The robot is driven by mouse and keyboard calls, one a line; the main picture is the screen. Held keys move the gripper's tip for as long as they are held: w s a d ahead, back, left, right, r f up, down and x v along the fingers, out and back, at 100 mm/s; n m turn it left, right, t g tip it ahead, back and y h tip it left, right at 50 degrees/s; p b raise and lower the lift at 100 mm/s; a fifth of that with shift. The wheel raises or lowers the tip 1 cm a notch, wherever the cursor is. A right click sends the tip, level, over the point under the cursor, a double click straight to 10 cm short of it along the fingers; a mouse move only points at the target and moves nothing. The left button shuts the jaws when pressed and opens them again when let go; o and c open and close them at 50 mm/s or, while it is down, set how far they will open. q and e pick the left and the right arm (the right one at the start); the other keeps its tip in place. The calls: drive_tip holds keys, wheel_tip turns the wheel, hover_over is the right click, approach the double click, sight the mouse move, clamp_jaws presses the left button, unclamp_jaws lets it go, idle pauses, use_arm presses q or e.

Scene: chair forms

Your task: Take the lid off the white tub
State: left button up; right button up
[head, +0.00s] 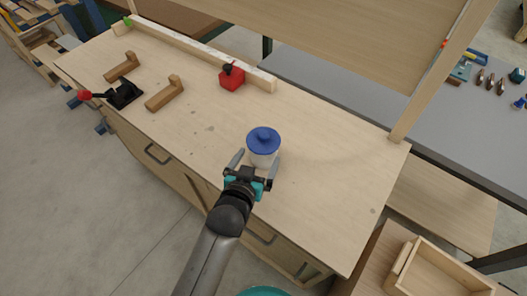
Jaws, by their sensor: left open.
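The white tub (262,158) stands upright on the wooden workbench (325,165), with its blue knobbed lid (264,138) on top. My left gripper (255,163) is open on the near side of the tub, its two fingers spread to the left and right of the white body, below the lid. Whether the fingers touch the tub cannot be told. The lower front of the tub is partly hidden by the gripper. My right gripper is not in view.
A red container (231,79) with a black top stands near the back rail (200,50). Wooden blocks (165,95) and a black clamp with a red handle (123,94) are at the left. The bench right of the tub is clear. A wooden crate (447,262) is at lower right.

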sight(263, 148)
use_arm(q)
drive_tip(key=shift+b+x, duration=0.6)
drive_tip(key=shift+x, duration=2.2)
drive_tip(key=shift+c, duration=0.2)
drive_tip(key=c, duration=0.9)
drive_tip(key=shift+r, duration=0.1)
drive_tip(key=shift+c, duration=0.2)
wheel_tip(263, 148, up, 20)
drive_tip(key=p, duration=0.5)
drive_tip(key=o, duration=0.8)
clamp_jaws()
